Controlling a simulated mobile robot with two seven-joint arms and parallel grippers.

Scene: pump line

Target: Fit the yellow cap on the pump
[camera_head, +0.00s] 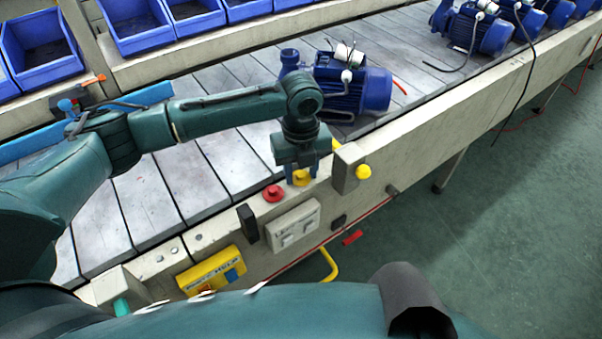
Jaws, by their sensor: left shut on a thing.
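My left gripper (301,176) points down at the front edge of the line, nearer to me than the pump. Its blue fingers are shut on the yellow cap (301,179), which shows only partly between them. The cap is apart from the pump. My forearm and wrist pass just left of the pump and hide part of the line. My right gripper is out of view.
A post with a yellow knob (363,172) stands just right of the gripper, and a red button (273,193) lies left of it. Several more blue pumps (478,30) stand at upper right. Blue bins (137,26) line the back.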

